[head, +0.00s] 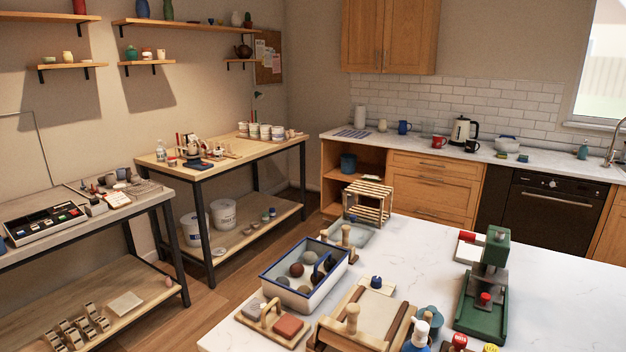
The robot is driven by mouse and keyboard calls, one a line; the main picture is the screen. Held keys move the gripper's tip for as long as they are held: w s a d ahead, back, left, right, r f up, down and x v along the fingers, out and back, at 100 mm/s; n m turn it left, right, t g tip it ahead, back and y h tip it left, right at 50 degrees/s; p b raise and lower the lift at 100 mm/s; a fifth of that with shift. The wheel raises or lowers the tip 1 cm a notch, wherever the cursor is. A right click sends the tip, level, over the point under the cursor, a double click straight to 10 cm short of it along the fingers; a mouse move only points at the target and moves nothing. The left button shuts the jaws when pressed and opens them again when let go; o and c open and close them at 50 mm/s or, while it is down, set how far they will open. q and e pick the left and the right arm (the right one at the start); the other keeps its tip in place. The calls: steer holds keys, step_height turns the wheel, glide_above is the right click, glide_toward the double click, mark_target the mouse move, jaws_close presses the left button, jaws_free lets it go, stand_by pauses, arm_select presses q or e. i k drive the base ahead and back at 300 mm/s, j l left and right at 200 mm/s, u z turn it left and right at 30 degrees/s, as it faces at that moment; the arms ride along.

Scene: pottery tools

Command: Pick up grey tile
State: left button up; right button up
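A pale, flat square slab (125,303) lies on the lower shelf at the left, beside several small stands. A small grey flat piece (144,188) lies at the right end of the bench above, too small to make out well. Neither of my grippers shows in the view.
A white marble table (417,262) fills the front, carrying a blue-rimmed tray (304,273) of round lumps, a wooden frame (360,315) and a green press (486,300). A wooden workbench (222,160) stands behind left. Floor (225,284) shows between them.

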mark_target(252, 310)
steer(key=z, duration=0.3)
steer(key=i+j+z, duration=0.25)
steer(key=j, duration=0.15)
steer(key=j+z, duration=0.25)
steer(key=j, duration=0.2)
steer(key=j+z, duration=0.25)
steer(key=j, duration=0.2)
steer(key=i+j+z, duration=0.1)
steer(key=j, duration=1.1)
steer(key=i+j, duration=0.1)
steer(key=j, duration=1.1)
steer(key=z, duration=0.05)
